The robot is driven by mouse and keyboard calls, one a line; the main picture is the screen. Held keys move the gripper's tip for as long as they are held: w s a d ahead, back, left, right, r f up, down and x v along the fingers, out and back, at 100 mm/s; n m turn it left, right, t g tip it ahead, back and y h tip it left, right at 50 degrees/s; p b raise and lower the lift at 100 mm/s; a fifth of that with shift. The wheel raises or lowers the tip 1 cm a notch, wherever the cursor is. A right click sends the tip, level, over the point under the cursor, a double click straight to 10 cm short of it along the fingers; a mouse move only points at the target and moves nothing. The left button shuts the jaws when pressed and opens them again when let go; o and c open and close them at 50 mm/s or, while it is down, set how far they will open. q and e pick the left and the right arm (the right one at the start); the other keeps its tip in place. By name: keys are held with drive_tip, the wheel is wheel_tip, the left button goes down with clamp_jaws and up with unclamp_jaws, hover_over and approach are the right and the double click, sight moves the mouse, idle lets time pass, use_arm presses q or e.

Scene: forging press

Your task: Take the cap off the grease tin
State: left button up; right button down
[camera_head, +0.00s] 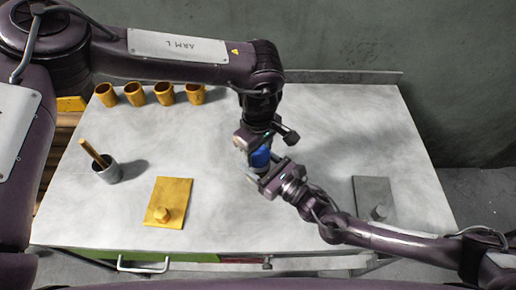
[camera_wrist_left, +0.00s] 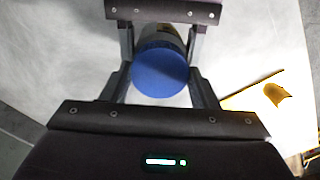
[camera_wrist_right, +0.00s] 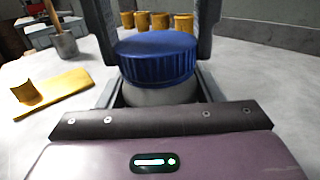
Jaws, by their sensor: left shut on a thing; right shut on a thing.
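The grease tin has a ribbed blue cap (camera_head: 259,157), which sits on the tin in the right wrist view (camera_wrist_right: 157,60). The tin's pale grey body (camera_wrist_right: 160,94) shows just below the cap. My left gripper (camera_head: 257,149) comes down from above and is shut on the cap, whose round blue top (camera_wrist_left: 163,75) faces the left wrist camera. My right gripper (camera_head: 265,178) reaches in from the lower right and is shut on the tin's body under the cap. In the head view the grippers hide most of the tin. I cannot tell whether the tin touches the table.
The pale table (camera_head: 310,215) is mostly clear around the grippers. Several yellow cups (camera_head: 135,94) stand at the back left. A grey pot (camera_head: 107,172) with a stick stands at the left. A yellow plate (camera_head: 167,203) with a knob lies in front, a grey plate (camera_head: 374,205) at the right.

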use_arm(q)
drive_tip(key=n, duration=1.5)
drive_tip(key=shift+n, duration=0.3)
drive_tip(key=n, duration=0.6)
drive_tip(key=shift+n, duration=0.4)
drive_tip(key=n, duration=0.6)
drive_tip(key=shift+r+n, duration=0.1)
drive_tip(key=shift+n, duration=0.2)
drive_tip(key=n, duration=0.6)
drive_tip(key=shift+d+n, duration=0.1)
drive_tip(key=shift+n, duration=0.2)
drive_tip(key=n, duration=1.3)
drive_tip(key=shift+w, duration=0.1)
drive_tip(key=n, duration=0.5)
drive_tip(key=shift+r, duration=0.1)
drive_tip(key=shift+r, duration=0.15)
drive_tip(key=shift+r, duration=0.95)
